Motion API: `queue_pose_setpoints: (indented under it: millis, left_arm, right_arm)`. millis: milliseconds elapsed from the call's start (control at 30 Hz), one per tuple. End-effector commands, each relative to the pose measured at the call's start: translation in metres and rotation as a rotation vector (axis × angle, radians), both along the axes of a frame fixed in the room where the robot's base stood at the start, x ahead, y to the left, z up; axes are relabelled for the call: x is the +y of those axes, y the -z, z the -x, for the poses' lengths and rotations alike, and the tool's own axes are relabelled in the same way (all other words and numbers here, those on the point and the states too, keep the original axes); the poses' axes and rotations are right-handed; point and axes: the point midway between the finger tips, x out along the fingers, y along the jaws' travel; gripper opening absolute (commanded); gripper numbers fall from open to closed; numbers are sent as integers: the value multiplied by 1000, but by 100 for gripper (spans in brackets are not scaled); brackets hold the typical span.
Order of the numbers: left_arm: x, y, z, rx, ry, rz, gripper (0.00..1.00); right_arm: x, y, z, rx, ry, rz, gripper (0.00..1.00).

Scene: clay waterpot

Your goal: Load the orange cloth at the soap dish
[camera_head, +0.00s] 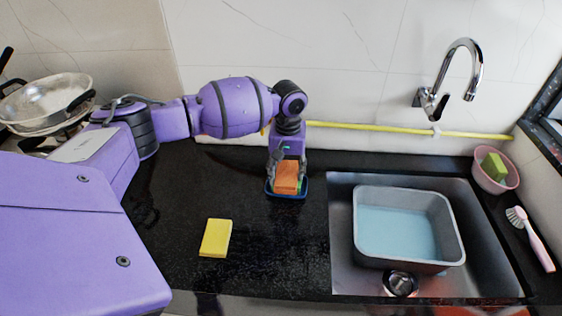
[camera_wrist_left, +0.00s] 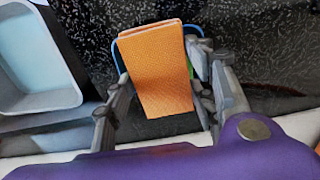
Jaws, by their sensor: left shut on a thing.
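The orange cloth (camera_head: 287,176) is a folded block, held upright in the fingers of my left gripper (camera_head: 288,165). The cloth (camera_wrist_left: 158,70) fills the space between the fingers of that gripper (camera_wrist_left: 160,88) in the left wrist view. The blue soap dish (camera_head: 287,195) lies directly below the cloth on the black counter. Its blue rim shows behind the cloth in the left wrist view (camera_wrist_left: 122,52). A strip of green shows beside the cloth at the dish. I cannot tell whether the cloth touches the dish floor. My right gripper is not in view.
A yellow sponge (camera_head: 216,238) lies on the counter in front. A grey basin of water (camera_head: 452,235) stands in the sink at right. A pink bowl (camera_head: 500,183) with a green sponge and a pink brush (camera_head: 537,240) are at far right. Pans sit at far left.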

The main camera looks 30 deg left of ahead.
Motion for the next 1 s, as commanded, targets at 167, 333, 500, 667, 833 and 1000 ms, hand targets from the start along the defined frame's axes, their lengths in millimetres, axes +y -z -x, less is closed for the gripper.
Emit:
queue_pose_setpoints:
  millis: [167,333,500,667,833,1000]
  left_arm:
    - [0,0,0,0,0,0,30]
    - [0,0,0,0,0,0,30]
    - [0,0,0,0,0,0,30]
    - [0,1,0,1,0,0,30]
    - [0,1,0,1,0,0,30]
    - [0,1,0,1,0,0,30]
  right_arm:
    - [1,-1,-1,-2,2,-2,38]
    - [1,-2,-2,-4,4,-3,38]
    - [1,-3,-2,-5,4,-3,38]
    - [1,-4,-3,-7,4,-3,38]
    - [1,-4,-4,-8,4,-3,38]
    - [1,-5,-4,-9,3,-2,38]
